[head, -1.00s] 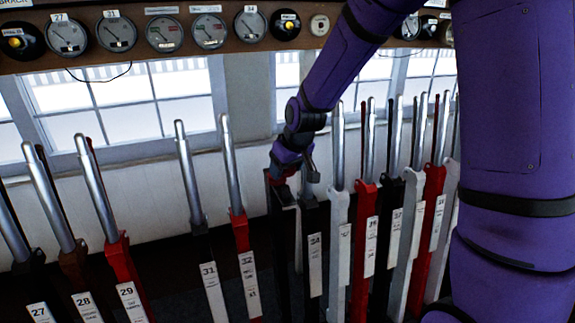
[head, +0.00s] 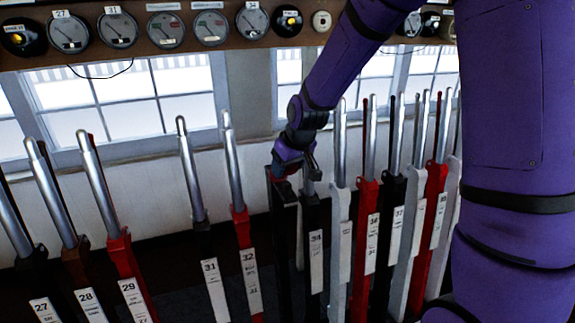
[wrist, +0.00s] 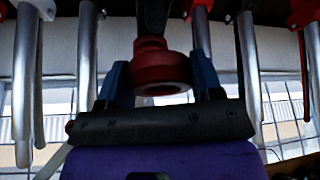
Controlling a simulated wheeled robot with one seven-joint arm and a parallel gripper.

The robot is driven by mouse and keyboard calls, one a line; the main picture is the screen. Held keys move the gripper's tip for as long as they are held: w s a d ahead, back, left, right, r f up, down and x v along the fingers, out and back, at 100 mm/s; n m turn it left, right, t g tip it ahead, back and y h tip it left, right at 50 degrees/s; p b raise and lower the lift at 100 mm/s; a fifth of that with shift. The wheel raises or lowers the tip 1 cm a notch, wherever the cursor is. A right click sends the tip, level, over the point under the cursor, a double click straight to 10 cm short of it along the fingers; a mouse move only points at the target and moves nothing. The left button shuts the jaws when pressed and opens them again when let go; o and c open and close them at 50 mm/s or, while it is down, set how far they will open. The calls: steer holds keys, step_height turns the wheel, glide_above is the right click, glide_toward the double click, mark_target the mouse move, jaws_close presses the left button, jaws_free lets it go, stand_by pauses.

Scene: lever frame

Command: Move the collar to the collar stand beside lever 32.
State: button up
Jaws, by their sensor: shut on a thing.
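The collar (wrist: 161,72) is a thick red ring, seen in the wrist view between the two blue fingers of my gripper (wrist: 161,85). The fingers are shut on its sides. In the head view my gripper (head: 292,165) is small, and only a little red of the collar (head: 283,171) shows below it. A dark, unnumbered post (head: 284,235) stands under it, between lever 32 (head: 240,215) and lever 34 (head: 315,235). A dark shaft (wrist: 153,17) meets the collar in the wrist view. I cannot tell whether the collar is around the post's top or just above it.
Levers 31 (head: 200,215), 29 (head: 118,250) and others stand to the left. A close row of levers, with a white one (head: 340,225) and a red one (head: 366,220), stands to the right. Windows and a shelf of dials (head: 165,30) are behind. Room beside my gripper is narrow.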

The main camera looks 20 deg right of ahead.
mark_target(289, 184)
steer(key=shift+f, duration=3.45)
steer(key=o, duration=1.1)
steer(key=shift+r, duration=0.15)
steer(key=shift+v, duration=4.4)
steer(key=shift+s, duration=0.1)
steer(key=v, duration=1)
steer(key=shift+r, duration=0.35)
